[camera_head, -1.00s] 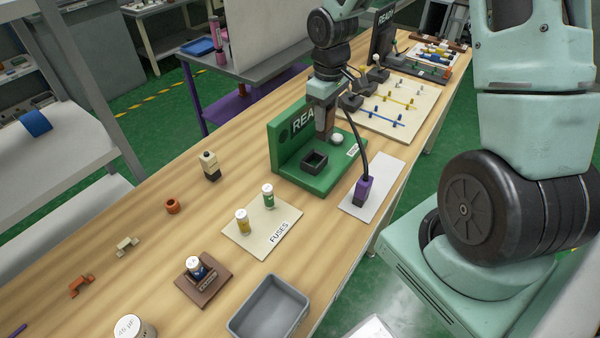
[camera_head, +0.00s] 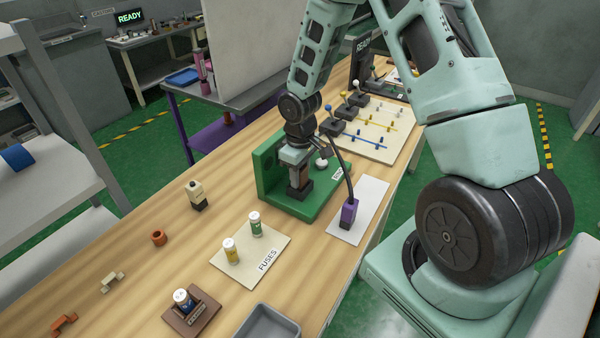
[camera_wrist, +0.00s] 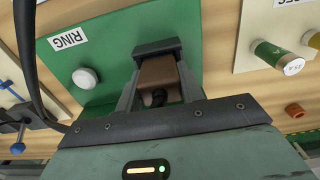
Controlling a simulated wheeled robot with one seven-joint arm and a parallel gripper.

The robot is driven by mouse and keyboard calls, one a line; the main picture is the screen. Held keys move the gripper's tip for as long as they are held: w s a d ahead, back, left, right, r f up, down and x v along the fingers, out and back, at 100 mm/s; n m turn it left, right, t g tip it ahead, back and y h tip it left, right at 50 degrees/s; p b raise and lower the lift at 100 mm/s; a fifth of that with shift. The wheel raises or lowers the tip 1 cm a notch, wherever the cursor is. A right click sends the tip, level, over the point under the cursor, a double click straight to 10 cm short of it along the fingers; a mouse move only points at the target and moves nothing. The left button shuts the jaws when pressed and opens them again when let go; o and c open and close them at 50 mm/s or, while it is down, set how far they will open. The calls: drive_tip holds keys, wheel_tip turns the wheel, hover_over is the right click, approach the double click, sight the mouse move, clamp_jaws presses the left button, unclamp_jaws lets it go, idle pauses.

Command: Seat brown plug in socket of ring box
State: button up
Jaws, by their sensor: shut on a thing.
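The ring box (camera_head: 322,207) is green, with an upright back panel, a white round button (camera_head: 321,163) and a label; "RING" reads in the wrist view (camera_wrist: 68,39). Its dark square socket (camera_head: 305,194) sits on the base, and its edge shows in the wrist view (camera_wrist: 157,46). My gripper (camera_head: 299,180) points down over the socket. In the wrist view its fingers are shut on the brown plug (camera_wrist: 158,74), whose lower end meets or overlaps the socket. How deep the plug sits is hidden.
A fuse mat (camera_head: 262,263) with two small bottles lies in front. A board with coloured rods (camera_head: 376,135) is behind.

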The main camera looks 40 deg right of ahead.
drive_tip(key=shift+f, duration=0.2)
drive_tip(key=o, duration=1)
drive_tip(key=shift+r, duration=0.2)
